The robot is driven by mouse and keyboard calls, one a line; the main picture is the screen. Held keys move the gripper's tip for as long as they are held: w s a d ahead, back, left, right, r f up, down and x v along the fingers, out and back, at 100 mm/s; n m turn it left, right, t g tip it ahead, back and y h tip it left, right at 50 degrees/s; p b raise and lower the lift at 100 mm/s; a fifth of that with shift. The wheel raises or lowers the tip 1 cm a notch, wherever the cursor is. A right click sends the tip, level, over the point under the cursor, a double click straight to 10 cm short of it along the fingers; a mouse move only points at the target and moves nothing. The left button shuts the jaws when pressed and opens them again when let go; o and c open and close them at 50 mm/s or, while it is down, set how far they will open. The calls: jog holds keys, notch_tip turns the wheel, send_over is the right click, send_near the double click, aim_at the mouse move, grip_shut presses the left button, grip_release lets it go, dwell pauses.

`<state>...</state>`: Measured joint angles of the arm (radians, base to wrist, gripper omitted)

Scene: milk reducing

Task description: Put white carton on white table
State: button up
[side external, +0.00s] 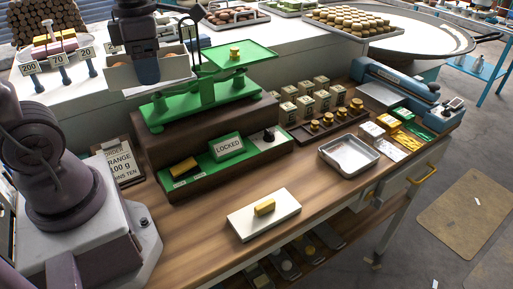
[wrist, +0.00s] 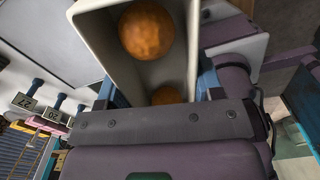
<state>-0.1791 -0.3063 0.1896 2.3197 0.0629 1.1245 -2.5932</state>
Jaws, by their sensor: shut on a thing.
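The white carton (side external: 120,77) is a long open box. It hangs above the left end of the green balance scale (side external: 195,98) in the side view. My gripper (side external: 148,68) is shut on the carton from above and hides its middle. In the wrist view the carton (wrist: 118,50) fills the upper middle, with blue fingers of my gripper on either side. Two round orange-brown things (wrist: 146,33) show inside it. The white table (side external: 300,48) stretches behind the wooden bench in the side view; its top is partly hidden by the arm and scale.
Trays of round goods (side external: 352,21) occupy the white table's back. Numbered tags (side external: 58,66) stand at its left. A metal tray (side external: 348,155) sits on the bench.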

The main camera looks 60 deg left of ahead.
jog(key=w+d+f, duration=0.5)
jog(key=d+f, duration=0.1)
jog(key=f, duration=0.2)
jog(key=n, duration=0.2)
send_over(244, 189)
notch_tip(244, 189, down, 15)
notch_tip(244, 189, down, 7)
jog(key=shift+d+f, duration=0.1)
jog(key=shift+f, duration=0.1)
jog(key=shift+f, duration=0.1)
jog(key=o, duration=0.4)
jog(key=shift+f, duration=0.1)
jog(key=shift+o, duration=1)
